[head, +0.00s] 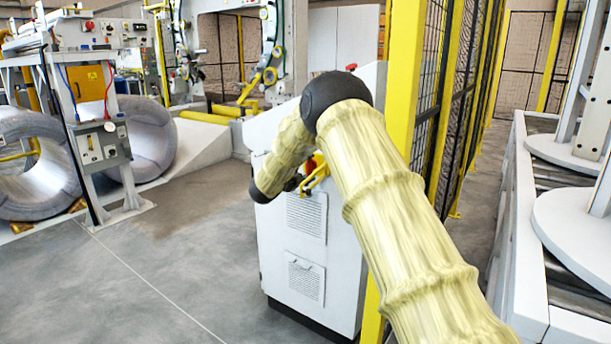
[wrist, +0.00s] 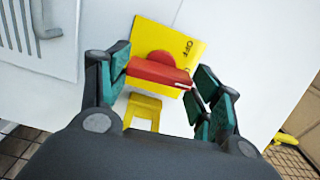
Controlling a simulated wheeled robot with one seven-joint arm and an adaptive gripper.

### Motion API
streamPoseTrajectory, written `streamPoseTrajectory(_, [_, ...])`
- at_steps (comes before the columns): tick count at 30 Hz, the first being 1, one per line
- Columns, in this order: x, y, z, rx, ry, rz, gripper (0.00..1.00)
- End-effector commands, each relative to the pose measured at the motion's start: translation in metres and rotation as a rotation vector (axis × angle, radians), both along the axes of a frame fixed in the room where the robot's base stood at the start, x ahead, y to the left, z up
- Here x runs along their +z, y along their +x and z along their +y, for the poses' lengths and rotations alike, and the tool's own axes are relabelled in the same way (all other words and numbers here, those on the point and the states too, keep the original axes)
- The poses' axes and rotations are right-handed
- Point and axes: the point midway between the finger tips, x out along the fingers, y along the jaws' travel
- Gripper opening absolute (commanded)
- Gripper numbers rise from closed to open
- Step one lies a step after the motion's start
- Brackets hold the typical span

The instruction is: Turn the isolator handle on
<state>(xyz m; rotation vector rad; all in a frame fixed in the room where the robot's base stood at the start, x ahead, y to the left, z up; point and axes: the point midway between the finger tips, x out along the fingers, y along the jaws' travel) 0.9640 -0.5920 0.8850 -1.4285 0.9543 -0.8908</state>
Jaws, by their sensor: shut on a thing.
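The isolator handle (wrist: 158,71) is a red bar with a round red hub on a yellow plate (wrist: 147,35). The word OFF is printed near the plate's upper right corner. In the wrist view, my gripper (wrist: 162,76) has its teal finger pads at the two ends of the bar and is shut on it. In the head view, the red of the handle (head: 311,165) shows partly behind my arm on the white cabinet (head: 310,255). My gripper (head: 294,183) is small, dark and mostly hidden there.
A yellow bracket (wrist: 143,108) juts out just below the handle. A yellow post and mesh fence (head: 403,75) stand close to the right of the cabinet. A conveyor with round white plates (head: 575,235) is further right. Open floor (head: 150,270) lies left, before wire coils (head: 145,140).

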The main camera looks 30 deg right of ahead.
Motion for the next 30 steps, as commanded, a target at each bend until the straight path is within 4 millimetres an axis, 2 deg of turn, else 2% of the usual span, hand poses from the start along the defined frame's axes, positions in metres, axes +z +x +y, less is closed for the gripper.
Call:
streamPoseTrajectory(9, [-0.0027, -0.0006, 0.0002, 0.000, 0.033, -0.071, 0.40])
streamPoseTrajectory(22, [-0.0027, -0.0008, 0.0001, -0.001, 0.035, -0.076, 0.40])
streamPoseTrajectory(23, [-0.0027, -0.0008, 0.0001, -0.001, 0.035, -0.076, 0.68])
streamPoseTrajectory(24, [-0.0027, -0.0007, 0.0000, -0.001, 0.035, -0.076, 0.75])
streamPoseTrajectory(26, [-0.0025, -0.0007, 0.0000, -0.001, 0.035, -0.076, 0.86])
streamPoseTrajectory(30, [-0.0017, -0.0006, 0.0000, -0.001, 0.034, -0.077, 0.86])
